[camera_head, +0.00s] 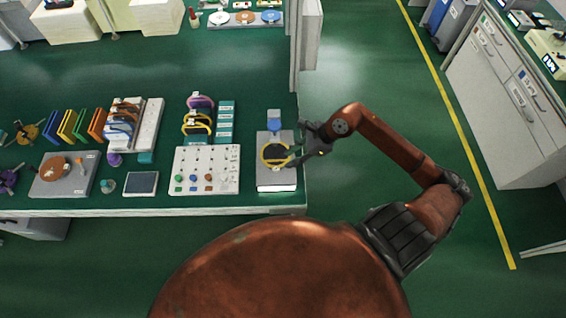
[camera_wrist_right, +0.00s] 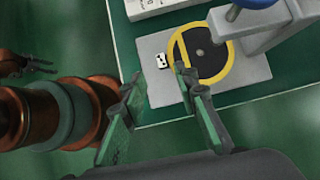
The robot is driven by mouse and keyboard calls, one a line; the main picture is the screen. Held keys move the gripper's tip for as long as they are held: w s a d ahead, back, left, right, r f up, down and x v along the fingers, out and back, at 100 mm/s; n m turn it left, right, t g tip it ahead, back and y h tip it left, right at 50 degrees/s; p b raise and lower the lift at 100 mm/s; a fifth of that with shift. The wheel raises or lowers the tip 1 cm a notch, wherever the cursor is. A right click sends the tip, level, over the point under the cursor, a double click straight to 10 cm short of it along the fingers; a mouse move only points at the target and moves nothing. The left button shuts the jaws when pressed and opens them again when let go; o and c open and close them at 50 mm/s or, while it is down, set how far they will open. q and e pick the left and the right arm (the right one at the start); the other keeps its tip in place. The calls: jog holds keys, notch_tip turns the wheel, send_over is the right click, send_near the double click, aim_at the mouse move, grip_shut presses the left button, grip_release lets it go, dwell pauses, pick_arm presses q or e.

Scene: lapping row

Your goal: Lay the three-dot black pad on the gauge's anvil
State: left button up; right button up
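The gauge (camera_head: 262,176) stands at the bench's right end, a grey base with a blue-topped post; its base also shows in the right wrist view (camera_wrist_right: 258,74). A black disc with a yellow rim (camera_head: 276,154) lies on or over the base, also in the wrist view (camera_wrist_right: 207,58). A small white tag with dark dots (camera_wrist_right: 162,60) is beside its rim; I cannot count the dots. The anvil is not distinguishable. My right gripper (camera_head: 302,154) is open at the rim, one finger overlapping it in view. My left gripper (camera_wrist_right: 38,66) appears small and open, away from the gauge.
A white board with coloured knobs (camera_head: 207,170) stands left of the gauge. An upright panel (camera_head: 308,50) rises behind the gauge.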

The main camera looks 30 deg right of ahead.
jog(key=shift+v, duration=1.3)
